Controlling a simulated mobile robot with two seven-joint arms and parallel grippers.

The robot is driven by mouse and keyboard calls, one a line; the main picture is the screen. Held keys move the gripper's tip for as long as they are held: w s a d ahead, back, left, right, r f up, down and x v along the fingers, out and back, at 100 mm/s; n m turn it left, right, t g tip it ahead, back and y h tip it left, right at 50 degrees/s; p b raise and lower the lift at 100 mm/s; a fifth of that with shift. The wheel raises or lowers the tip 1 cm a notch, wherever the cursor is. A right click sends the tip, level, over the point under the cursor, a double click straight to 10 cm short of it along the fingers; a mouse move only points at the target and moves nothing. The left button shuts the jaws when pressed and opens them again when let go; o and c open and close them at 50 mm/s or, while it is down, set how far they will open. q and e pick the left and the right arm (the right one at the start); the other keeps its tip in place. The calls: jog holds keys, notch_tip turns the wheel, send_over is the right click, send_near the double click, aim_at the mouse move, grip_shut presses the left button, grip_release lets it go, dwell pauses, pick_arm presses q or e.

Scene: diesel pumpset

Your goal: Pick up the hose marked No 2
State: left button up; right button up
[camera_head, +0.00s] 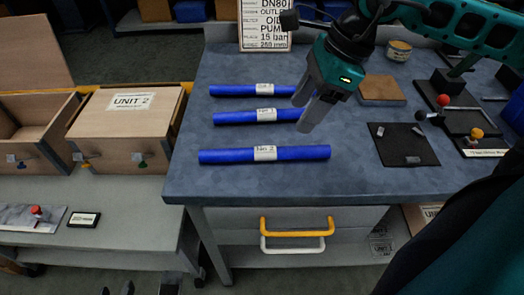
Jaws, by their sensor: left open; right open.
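Three blue hoses with white labels lie roughly parallel on the blue-grey bench top (250,187). The nearest hose, whose label reads No 2 (220,156), lies whole in view. The middle hose (232,117) and the far hose (231,91) have labels too small to read surely. My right gripper (301,116) is open and empty, with its arm coming in from the right. Its fingers point down and cover the right ends of the middle and far hoses. They appear apart from the No 2 hose; their height above the bench is hard to tell. My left gripper is not in view.
A sign (264,24) stands at the back. A black mat (404,145) with small metal parts, a brown board (381,90) and black fixtures with red and yellow knobs are at the right. Wooden boxes (125,123) stand left. The bench front before the No 2 hose is clear.

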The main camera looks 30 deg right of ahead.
send_over(273, 149)
jog(key=s+d, duration=0.2)
jog(key=d, duration=0.1)
jog(key=f, duration=0.5)
jog(key=shift+w+a+f, duration=0.1)
jog(key=shift+w+a, duration=0.1)
jog(key=shift+w, duration=0.05)
jog(key=shift+a+b+x, duration=0.15)
jog(key=shift+b+x, duration=0.05)
jog(key=shift+x, duration=1.2)
jog(key=shift+a+b+x, duration=0.1)
jog(key=shift+b+x, duration=0.05)
jog(key=shift+x, duration=1.25)
jog(key=shift+w, duration=0.2)
grip_shut()
